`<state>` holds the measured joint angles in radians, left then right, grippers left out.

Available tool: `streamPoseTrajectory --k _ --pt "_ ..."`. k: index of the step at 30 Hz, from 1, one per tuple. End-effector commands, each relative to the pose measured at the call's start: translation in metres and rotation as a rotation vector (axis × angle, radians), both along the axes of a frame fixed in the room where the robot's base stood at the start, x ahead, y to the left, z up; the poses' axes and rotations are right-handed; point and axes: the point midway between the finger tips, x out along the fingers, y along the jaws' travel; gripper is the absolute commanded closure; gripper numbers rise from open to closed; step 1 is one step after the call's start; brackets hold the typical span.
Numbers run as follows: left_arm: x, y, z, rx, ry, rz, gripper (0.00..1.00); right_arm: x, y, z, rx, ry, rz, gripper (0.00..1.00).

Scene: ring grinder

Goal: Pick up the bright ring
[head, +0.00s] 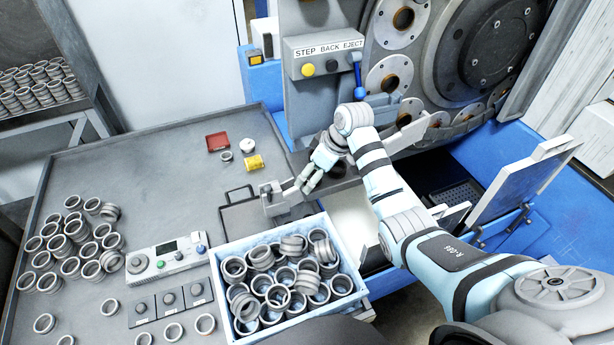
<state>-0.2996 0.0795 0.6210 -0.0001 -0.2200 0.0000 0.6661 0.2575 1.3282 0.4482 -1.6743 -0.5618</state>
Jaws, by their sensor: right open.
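My right gripper (307,183) is open, its fingers pointing down and left beside a small grey fixture (274,200) at the table's right edge. I see no ring clearly between its fingers; the space there is small and partly hidden by the fingers. Many grey metal rings (277,297) lie jumbled in a pale blue crate (221,313) below the gripper. More rings (84,238) lie on the left of the table. A single ring (226,156) lies near a red tray. I cannot tell which ring is the bright one. My left gripper is not in view.
The grinder (437,50) stands behind, with a button panel (325,58). An open panel (525,180) stands at right. The table's middle is mostly clear.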

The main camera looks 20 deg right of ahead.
Motion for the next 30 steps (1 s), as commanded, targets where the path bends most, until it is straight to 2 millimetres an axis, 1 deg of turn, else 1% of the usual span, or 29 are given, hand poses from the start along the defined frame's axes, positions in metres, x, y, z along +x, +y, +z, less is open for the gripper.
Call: streamPoseTrajectory --k 4,5,12,15,23,26,30 --pt "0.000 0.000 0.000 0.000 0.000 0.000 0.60 0.000 0.000 0.000 0.000 0.000 -0.001 0.34" --pt "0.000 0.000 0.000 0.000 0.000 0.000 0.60 0.000 0.000 0.000 0.000 0.000 -0.001 0.35" --pt "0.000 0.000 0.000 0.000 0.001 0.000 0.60 0.000 0.000 0.000 0.000 0.000 0.000 0.74" --pt "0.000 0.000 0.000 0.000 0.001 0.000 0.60 0.000 0.000 0.000 0.000 -0.001 0.001 0.89" --pt "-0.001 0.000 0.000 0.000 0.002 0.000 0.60 0.001 0.000 0.002 0.001 -0.002 0.001 0.89" --pt "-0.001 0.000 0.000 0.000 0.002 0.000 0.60 0.002 0.002 0.008 0.000 -0.003 0.004 0.89" --pt "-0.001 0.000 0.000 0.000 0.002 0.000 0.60 0.003 0.005 0.027 0.000 -0.004 0.010 0.89"
